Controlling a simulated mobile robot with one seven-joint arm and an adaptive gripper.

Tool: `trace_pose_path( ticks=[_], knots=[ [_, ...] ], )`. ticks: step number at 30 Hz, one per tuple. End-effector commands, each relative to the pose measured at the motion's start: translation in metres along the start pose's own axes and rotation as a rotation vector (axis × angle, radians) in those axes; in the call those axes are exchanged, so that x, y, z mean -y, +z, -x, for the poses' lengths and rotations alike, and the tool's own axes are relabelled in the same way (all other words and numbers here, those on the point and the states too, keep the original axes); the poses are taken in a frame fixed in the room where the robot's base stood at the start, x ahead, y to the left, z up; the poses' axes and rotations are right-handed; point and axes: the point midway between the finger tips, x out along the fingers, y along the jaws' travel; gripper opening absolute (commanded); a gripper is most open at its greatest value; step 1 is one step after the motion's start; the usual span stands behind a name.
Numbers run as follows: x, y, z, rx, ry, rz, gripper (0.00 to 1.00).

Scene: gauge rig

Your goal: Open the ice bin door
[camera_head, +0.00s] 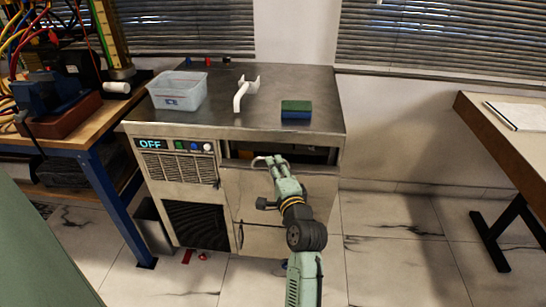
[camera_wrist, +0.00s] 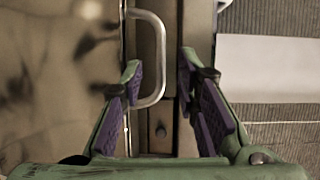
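The steel ice machine (camera_head: 268,133) stands in the middle of the head view. Its bin door (camera_head: 318,200) is the plain metal panel at the front right, below a dark gap. My gripper (camera_head: 274,163) is at the door's top edge. In the wrist view, a silver loop handle (camera_wrist: 161,55) stands at the edge of the shiny door panel (camera_wrist: 60,90). My gripper (camera_wrist: 160,68) is open, with the handle's bar between its two purple-padded fingers. I see no clear grip on the handle. In the head view my arm hides part of the door.
A clear blue tub (camera_head: 178,92), a white scoop-like tool (camera_head: 240,97) and a green-and-blue sponge (camera_head: 296,109) lie on the machine's top. A blue-framed workbench (camera_head: 103,200) stands at left and a table (camera_head: 500,125) at right. Tiled floor (camera_head: 400,250) is clear at right.

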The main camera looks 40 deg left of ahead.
Motion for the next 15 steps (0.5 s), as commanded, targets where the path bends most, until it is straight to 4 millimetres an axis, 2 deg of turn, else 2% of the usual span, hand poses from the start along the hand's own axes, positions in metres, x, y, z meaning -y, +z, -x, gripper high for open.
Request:
trace_pose_path(
  ticks=[3, 6, 10, 15],
  knots=[
    [0.003, 0.0, -0.022, 0.001, -0.001, 0.0, 0.29],
    [0.003, 0.0, -0.036, 0.0, -0.002, 0.0, 0.29],
    [0.001, 0.0, -0.046, -0.001, -0.001, 0.0, 0.29],
    [0.001, -0.001, -0.05, -0.002, -0.002, 0.001, 0.29]
  ],
)
